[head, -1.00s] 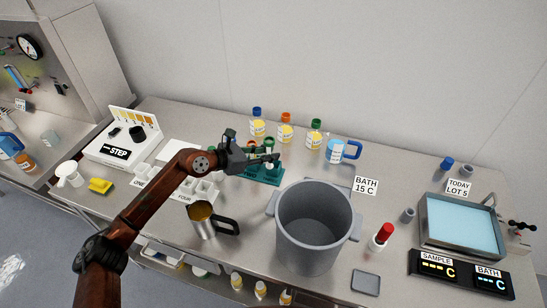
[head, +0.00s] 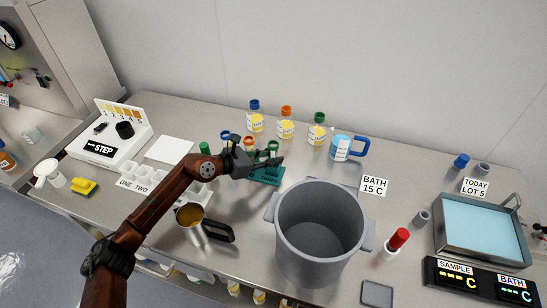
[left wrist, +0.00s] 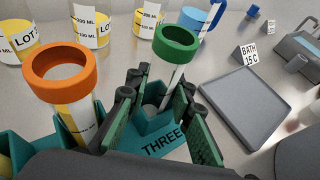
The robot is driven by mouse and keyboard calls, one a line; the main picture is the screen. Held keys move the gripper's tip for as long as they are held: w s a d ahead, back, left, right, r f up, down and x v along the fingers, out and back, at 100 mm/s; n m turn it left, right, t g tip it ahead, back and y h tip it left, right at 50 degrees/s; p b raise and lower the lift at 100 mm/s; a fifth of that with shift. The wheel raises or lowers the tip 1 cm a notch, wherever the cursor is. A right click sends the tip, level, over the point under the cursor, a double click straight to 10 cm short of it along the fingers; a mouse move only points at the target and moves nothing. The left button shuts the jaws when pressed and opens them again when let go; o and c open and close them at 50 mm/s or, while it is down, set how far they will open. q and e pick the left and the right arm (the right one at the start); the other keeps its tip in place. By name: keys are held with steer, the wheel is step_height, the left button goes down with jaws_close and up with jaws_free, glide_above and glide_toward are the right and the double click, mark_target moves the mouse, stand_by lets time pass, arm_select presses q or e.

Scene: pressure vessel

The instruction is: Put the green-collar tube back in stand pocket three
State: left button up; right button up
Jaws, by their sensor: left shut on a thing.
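The green-collar tube (left wrist: 176,42) stands slightly tilted over pocket three of the teal stand (left wrist: 165,145), which is marked THREE. My left gripper (left wrist: 160,105) is shut on this tube, with a finger on each side below the collar. Whether the tube's lower end is seated in the pocket is hard to tell. The green collar also shows in the head view (head: 273,146) above the stand (head: 268,179), by my left gripper (head: 265,162). An orange-collar tube (left wrist: 60,75) stands in the neighbouring pocket on the left. My right gripper is not in view.
A large grey pot (head: 318,225) stands right of the stand, and a metal mug (head: 191,218) stands in front. Several capped bottles (head: 286,125) and a blue-handled beaker (head: 341,148) stand behind. A grey tray (left wrist: 238,100) lies right of the stand.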

arm_select(q)
steer(key=shift+f, duration=0.2)
steer(key=o, duration=1)
steer(key=shift+d, duration=0.1)
steer(key=shift+a+r, duration=0.25)
steer(key=shift+r, duration=0.1)
steer(key=p+v, duration=0.1)
steer(key=v, duration=1)
steer(key=shift+s+a, duration=0.15)
steer(key=shift+s, duration=0.1)
